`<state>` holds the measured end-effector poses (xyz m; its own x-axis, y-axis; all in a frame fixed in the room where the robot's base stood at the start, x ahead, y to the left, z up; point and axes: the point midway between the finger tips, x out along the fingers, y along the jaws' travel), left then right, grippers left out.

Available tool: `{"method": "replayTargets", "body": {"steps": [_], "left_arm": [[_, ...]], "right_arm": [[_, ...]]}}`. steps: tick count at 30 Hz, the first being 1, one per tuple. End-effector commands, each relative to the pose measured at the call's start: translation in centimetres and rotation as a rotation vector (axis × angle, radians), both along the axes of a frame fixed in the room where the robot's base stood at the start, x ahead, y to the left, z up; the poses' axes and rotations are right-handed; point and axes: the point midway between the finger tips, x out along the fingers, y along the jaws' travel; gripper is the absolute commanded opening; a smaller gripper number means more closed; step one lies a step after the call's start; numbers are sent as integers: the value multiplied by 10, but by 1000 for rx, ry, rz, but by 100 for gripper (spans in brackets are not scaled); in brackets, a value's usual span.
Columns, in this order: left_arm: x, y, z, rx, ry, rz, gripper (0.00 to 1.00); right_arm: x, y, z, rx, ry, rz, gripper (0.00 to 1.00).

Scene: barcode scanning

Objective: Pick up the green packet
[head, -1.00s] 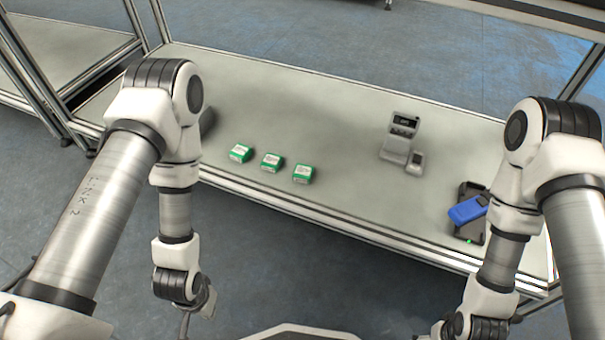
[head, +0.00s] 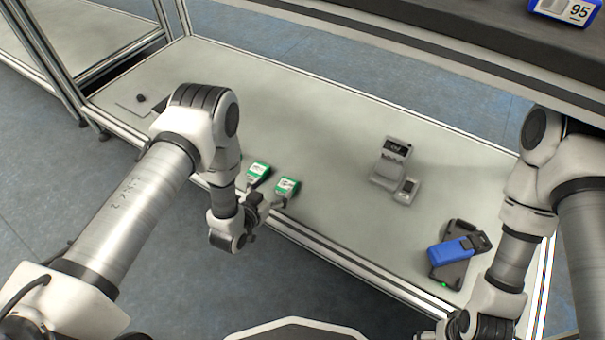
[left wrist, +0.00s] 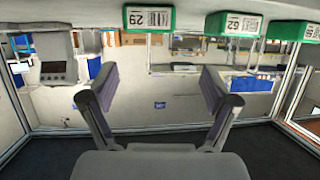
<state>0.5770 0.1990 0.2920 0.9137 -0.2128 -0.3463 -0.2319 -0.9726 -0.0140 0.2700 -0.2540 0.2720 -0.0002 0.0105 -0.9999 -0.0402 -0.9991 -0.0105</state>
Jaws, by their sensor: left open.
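Green packets with white labels lie in a row near the front edge of the table. In the head view the middle packet (head: 257,173) and the right packet (head: 287,188) show; my left arm mostly hides the one at the left. My left gripper (head: 272,200) is at the front edge, close to the right packet, with nothing seen in it. In the left wrist view its fingers (left wrist: 159,88) are spread and empty. That view is upside down, with packets (left wrist: 149,18) along its top edge.
A grey scanner stand (head: 393,170) stands on the table (head: 330,150) right of the packets. A blue device (head: 458,250) lies on a black holder (head: 450,272) near the right arm. The table between packets and stand is clear. A dark shelf (head: 450,45) spans the upper right.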

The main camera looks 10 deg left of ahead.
Motion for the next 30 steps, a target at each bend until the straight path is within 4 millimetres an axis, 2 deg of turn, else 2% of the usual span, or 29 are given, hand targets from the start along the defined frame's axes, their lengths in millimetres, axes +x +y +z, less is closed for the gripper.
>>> {"method": "replayTargets", "body": {"steps": [1,5,11,16,21,26,28,30], "left_arm": [[-2,-4,-2,-2,2,-10,88],[-14,-7,-19,-1,36,-14,88],[9,-13,-34,-2,39,-15,88],[35,-19,-48,-1,38,-14,88],[53,-23,-50,-2,42,-12,88],[53,-23,-48,-1,43,-12,88],[53,-23,-48,-1,44,-12,70],[53,-23,-48,-1,44,-12,45]], "right_arm": [[0,0,10,0,1,0,79],[-1,0,10,0,3,1,79],[-1,0,-8,0,3,1,79],[-1,0,-32,0,2,1,79],[-1,0,-37,0,2,1,79],[-1,0,-35,0,2,1,79],[-1,0,-35,0,2,1,79],[-1,0,-35,0,2,1,79]]}}
